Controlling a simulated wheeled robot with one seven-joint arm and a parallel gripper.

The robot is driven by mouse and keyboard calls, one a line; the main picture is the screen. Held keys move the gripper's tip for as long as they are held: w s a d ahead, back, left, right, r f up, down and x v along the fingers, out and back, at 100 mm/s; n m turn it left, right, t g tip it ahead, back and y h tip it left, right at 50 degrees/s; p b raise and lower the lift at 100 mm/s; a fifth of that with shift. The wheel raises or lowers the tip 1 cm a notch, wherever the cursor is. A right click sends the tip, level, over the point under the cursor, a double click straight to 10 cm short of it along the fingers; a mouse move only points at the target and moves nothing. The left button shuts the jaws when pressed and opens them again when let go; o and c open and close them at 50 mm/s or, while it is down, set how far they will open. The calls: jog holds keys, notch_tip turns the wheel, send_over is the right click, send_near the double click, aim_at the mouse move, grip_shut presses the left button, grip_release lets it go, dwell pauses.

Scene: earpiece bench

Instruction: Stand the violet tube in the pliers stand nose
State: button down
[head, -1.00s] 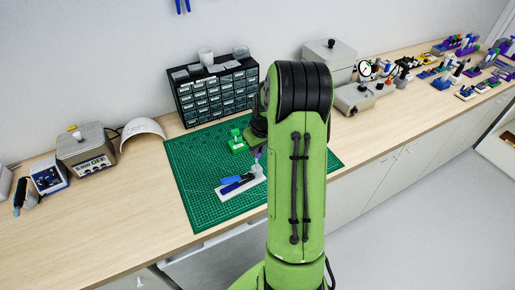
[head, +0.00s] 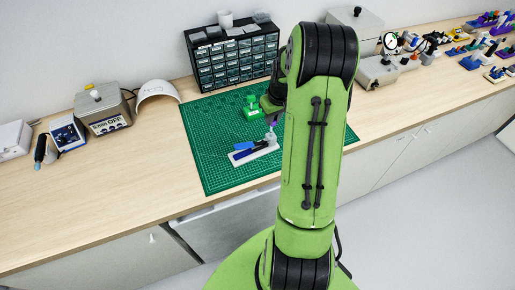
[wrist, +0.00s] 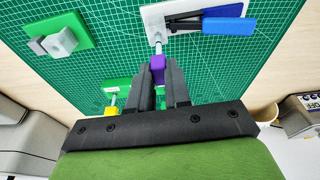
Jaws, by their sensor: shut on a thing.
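The violet tube (wrist: 158,68) is between the fingertips of my gripper (wrist: 160,82) in the wrist view, and the gripper is shut on it. A pale thin piece shows just beyond the tube's far end, close to the stand; I cannot tell whether they touch. The pliers stand is a white base (wrist: 152,17) with black-jawed pliers that have blue handles (wrist: 228,26). In the head view the stand (head: 262,154) lies on the green mat, with the blue handles (head: 243,146) to the left. My arm hides most of the gripper there.
A green block with grey parts (wrist: 62,40) and a green holder with a yellow piece (wrist: 113,100) sit near my gripper on the cutting mat (head: 215,165). A drawer cabinet (head: 235,60) stands behind. The mat's left part is clear.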

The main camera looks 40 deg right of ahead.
jog(key=shift+b+x, duration=0.7)
jog(key=shift+x, duration=0.2)
jog(key=shift+s, duration=0.2)
jog(key=c, duration=1)
grip_release()
jog(key=shift+r, duration=0.1)
jog(key=p+v, duration=0.1)
jog(key=v, duration=1.4)
jog(key=shift+r, duration=0.3)
